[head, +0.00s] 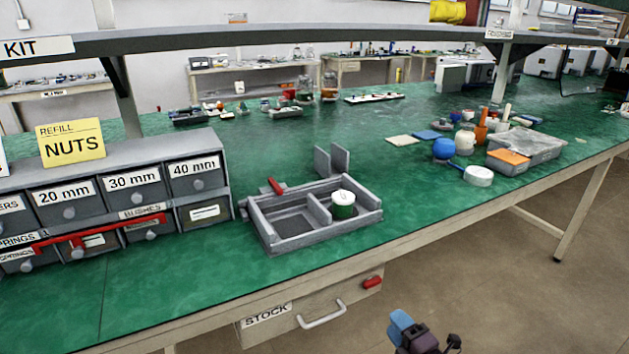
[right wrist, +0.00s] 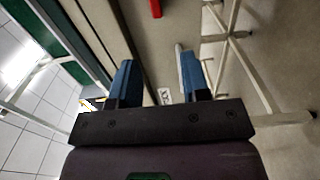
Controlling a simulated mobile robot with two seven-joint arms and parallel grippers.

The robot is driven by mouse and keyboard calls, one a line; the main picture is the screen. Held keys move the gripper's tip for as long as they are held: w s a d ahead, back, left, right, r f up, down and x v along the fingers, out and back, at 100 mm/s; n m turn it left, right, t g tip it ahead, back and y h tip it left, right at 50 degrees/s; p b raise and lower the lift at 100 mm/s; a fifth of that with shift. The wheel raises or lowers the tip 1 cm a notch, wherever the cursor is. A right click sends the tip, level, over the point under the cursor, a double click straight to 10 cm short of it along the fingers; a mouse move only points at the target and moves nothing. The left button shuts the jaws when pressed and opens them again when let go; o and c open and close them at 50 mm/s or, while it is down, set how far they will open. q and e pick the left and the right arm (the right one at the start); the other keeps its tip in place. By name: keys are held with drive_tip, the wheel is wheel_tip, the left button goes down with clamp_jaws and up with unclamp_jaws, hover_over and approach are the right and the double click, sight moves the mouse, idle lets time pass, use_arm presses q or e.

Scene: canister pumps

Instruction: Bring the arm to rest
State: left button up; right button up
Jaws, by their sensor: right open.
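My right gripper (head: 404,324) is low at the bottom edge of the head view, in front of the bench and below its top. In the right wrist view its two blue fingers (right wrist: 157,80) stand apart with nothing between them, so it is open and empty. Part of the right arm is cut off by the frame edge. My left gripper is in neither view.
The green bench (head: 220,290) has a stock drawer (head: 272,320) with a handle under its front edge, near my right gripper. A grey divided tray (head: 290,243) holds a white-topped green canister (head: 343,203). A drawer cabinet (head: 222,160) stands left. Open floor (head: 520,300) lies right.

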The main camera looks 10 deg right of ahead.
drive_tip(key=s+d+f+m+g+h, duration=0.1)
drive_tip(key=s+f+m+g+h, duration=0.15)
drive_tip(key=s+m, duration=0.85)
drive_tip(key=s+d+f+m+g+h, duration=0.1)
drive_tip(key=s+d+m+g+h, duration=0.2)
drive_tip(key=s, duration=1.4)
drive_tip(key=s+a+r+m+g, duration=0.25)
drive_tip(key=s+m, duration=0.35)
drive_tip(key=s, duration=0.4)
use_arm(q)
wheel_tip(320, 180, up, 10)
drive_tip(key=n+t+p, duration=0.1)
drive_tip(key=p, duration=1.1)
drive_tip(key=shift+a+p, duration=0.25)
drive_tip(key=shift+p, duration=0.05)
use_arm(e)
wheel_tip(320, 180, up, 10)
drive_tip(key=w+d+t, duration=0.1)
drive_tip(key=t, duration=0.1)
drive_tip(key=shift+m, duration=0.3)
